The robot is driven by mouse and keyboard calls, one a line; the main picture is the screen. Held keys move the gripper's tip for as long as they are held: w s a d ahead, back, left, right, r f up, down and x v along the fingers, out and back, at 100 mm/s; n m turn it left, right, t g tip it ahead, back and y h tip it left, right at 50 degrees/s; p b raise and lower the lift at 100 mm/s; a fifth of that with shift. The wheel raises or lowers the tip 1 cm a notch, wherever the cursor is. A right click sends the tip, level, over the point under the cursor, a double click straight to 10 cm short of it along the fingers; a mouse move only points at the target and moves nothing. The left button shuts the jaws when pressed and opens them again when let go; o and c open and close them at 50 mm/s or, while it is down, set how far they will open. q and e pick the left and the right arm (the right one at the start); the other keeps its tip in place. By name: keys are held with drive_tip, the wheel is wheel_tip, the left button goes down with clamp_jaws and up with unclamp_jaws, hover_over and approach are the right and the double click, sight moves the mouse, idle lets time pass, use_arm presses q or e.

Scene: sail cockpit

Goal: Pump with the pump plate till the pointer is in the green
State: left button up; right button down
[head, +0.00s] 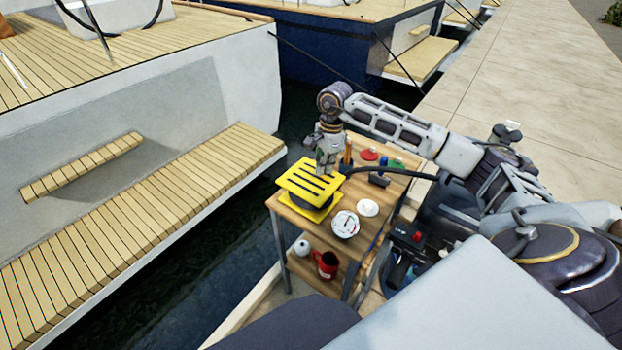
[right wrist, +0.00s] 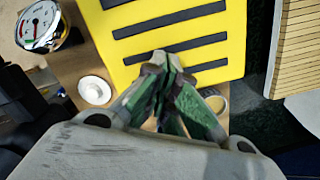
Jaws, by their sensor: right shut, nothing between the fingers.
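The yellow pump plate (head: 310,184) with dark stripes sits on a dark bellows above a yellow base on the wooden table. It also fills the upper middle of the right wrist view (right wrist: 178,72). My right gripper (head: 327,171) is shut and empty, fingers pointing down at the plate's far right part; I cannot tell if the tips (right wrist: 164,62) touch it. The round white gauge (head: 345,225) lies right of the plate, and shows in the right wrist view (right wrist: 38,27). Its dial has red and green marks; the pointer's exact reading is too small to tell. My left gripper is out of view.
A dark hose (head: 395,174) runs right from near the plate. A white disc (head: 368,207), pencils in a holder (head: 347,158) and red (head: 369,154) and green (head: 396,163) items stand on the table. A red mug (head: 326,264) is on the lower shelf. Water lies left.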

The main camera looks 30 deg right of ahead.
drive_tip(key=shift+d+r, duration=0.15)
drive_tip(key=shift+r, duration=1.55)
drive_tip(key=shift+r, duration=0.1)
